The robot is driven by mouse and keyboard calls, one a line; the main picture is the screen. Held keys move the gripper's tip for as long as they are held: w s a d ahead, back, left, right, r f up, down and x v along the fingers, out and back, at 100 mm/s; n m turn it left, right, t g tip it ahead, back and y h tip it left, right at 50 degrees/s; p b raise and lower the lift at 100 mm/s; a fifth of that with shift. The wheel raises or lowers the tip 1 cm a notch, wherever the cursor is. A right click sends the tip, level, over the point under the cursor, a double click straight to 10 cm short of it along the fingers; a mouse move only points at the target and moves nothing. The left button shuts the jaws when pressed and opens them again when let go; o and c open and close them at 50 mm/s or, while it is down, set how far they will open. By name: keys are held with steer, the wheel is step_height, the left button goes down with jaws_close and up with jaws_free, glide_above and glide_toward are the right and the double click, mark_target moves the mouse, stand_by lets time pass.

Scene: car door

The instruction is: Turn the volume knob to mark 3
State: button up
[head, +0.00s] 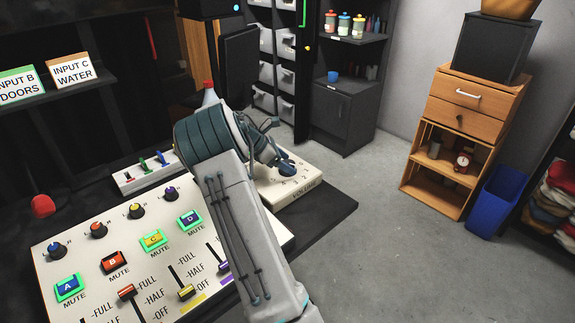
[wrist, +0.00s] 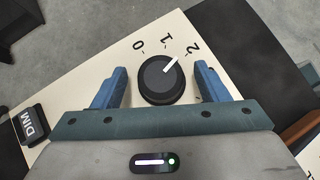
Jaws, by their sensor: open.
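The volume knob (wrist: 155,88) is a round black dial with a white pointer line, on a cream panel (wrist: 75,78). In the wrist view the pointer slants up and right, close to the 2 mark; 0 and 1 lie to its left. Mark 3 cannot be read. My gripper (wrist: 160,72) is open, with one blue finger on each side of the knob and a visible gap to each.
A mixer panel (head: 85,240) with knobs, mute buttons and sliders lies at the front left. A small panel with sliders (head: 145,172) stands behind it. A DIM button (wrist: 31,124) is left of the knob. Open floor (head: 400,260) lies to the right.

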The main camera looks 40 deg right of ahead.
steer(key=shift+s+d+f, duration=0.2)
steer(key=shift+d+f, duration=0.25)
steer(key=c, duration=1)
steer(key=shift+r+p, duration=0.1)
steer(key=shift+p, duration=0.2)
steer(key=shift+m+p, duration=0.4)
steer(key=m+g+p, duration=0.1)
steer(key=p, duration=0.2)
steer(key=shift+r+m+g+y, duration=0.15)
steer(key=shift+m+g+y, duration=0.15)
steer(key=shift+m+y, duration=0.1)
steer(key=shift+f+m+g+y+p, duration=0.1)
steer(key=shift+m+g+y+p, duration=0.5)
steer(key=shift+m+p, duration=0.4)
steer(key=shift+f+m+g+y+p, duration=0.1)
steer(key=shift+m+g+y+p, duration=0.55)
steer(key=shift+m, duration=0.55)
